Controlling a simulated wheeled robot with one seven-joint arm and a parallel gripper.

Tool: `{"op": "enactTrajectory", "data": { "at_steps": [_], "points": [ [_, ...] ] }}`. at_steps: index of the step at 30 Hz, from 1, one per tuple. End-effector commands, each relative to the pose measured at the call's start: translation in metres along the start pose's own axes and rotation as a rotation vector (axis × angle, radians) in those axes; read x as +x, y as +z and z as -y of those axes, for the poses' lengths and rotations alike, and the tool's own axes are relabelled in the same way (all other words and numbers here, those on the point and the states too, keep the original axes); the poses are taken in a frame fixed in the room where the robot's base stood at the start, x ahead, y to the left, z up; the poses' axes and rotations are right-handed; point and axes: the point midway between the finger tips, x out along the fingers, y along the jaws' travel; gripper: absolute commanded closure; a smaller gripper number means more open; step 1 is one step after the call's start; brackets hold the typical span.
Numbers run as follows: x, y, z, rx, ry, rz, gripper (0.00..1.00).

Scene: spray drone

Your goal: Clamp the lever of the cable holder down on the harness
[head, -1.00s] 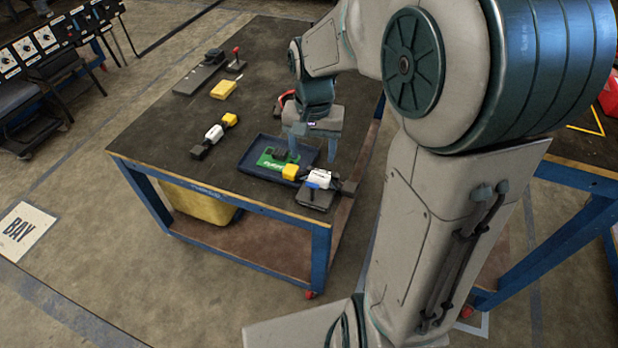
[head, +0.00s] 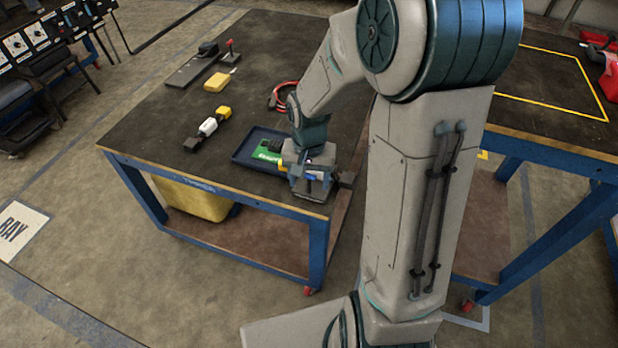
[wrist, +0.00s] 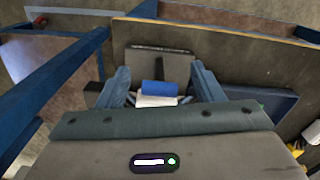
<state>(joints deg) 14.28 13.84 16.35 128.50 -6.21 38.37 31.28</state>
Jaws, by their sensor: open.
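The cable holder's dark grey base (head: 322,198) sits at the table's front right corner; it also shows in the wrist view (wrist: 160,58). A blue part (wrist: 159,88), apparently the lever, lies between my fingers, with a white piece of the harness (wrist: 156,101) beside it. The harness's dark end (head: 346,180) sticks out to the right in the head view. My gripper (wrist: 160,72) is open, pointing down over the holder, one finger on each side of the blue part. I cannot tell whether the fingers touch it. In the head view my gripper (head: 308,186) hides most of the harness and lever.
A blue tray (head: 243,158) with a green board (head: 266,156) lies just left of my gripper. A second yellow, white and black harness (head: 208,127), a yellow block (head: 216,81) and a red cable loop (head: 281,97) lie farther back.

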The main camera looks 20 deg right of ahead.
Motion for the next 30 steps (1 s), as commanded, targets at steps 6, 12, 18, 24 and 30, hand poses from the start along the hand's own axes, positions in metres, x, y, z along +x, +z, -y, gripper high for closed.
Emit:
{"op": "enactTrajectory", "data": {
  "at_steps": [6, 12, 18, 24, 30],
  "points": [
    [0.000, 0.000, 0.000, 0.000, 0.000, 0.000, 0.70],
    [-0.001, 0.000, 0.000, 0.000, -0.001, 0.001, 0.82],
    [-0.004, -0.003, 0.000, 0.001, -0.008, 0.040, 0.82],
    [-0.006, -0.008, -0.001, 0.002, -0.028, 0.143, 0.82],
    [-0.003, -0.015, -0.003, 0.002, -0.056, 0.278, 0.82]
  ]
}}
